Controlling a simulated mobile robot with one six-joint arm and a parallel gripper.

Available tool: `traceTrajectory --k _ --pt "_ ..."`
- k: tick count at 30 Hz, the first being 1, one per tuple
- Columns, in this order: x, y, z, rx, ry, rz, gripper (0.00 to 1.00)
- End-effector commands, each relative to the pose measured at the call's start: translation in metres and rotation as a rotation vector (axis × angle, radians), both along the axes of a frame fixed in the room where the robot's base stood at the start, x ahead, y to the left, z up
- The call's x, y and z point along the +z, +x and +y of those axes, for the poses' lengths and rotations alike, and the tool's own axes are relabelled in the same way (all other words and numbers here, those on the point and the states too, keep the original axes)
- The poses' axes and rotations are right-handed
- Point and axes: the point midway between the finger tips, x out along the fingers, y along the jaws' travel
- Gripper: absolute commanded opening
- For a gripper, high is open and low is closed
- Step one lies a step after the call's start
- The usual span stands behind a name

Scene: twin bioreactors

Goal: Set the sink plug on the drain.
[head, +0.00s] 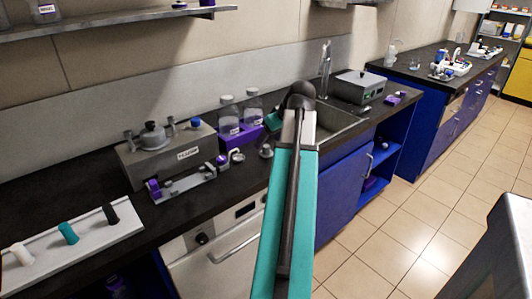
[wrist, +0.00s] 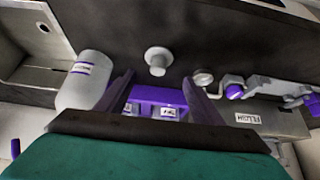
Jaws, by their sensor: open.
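The sink plug, a small pale-grey knobbed piece, stands on the dark counter; it shows in the head view (head: 265,151) left of the sink (head: 347,124) and in the wrist view (wrist: 157,59). In the wrist view my gripper (wrist: 158,80) is open, its two purple fingers apart and empty. The plug appears between and just beyond the fingertips, not touched. In the head view my arm hides most of the gripper. The drain (wrist: 44,27) shows as a dark hole in the sink basin (wrist: 22,68) at the wrist view's upper left.
A purple rack (head: 243,136) with bottles (head: 228,114) stands behind the plug, close to my gripper. A grey device (head: 170,155) and a small round metal piece (head: 237,156) are to the left. A faucet (head: 325,65) rises behind the sink.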

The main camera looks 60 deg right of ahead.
Motion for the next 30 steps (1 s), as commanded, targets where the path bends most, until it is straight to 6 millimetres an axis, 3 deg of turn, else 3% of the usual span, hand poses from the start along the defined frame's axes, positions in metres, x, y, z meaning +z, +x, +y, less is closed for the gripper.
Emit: traceTrajectory --k 18,30 --pt "-0.043 0.020 -0.011 0.001 0.001 0.001 0.61" --pt "-0.046 0.022 -0.011 0.002 0.000 0.000 0.61"
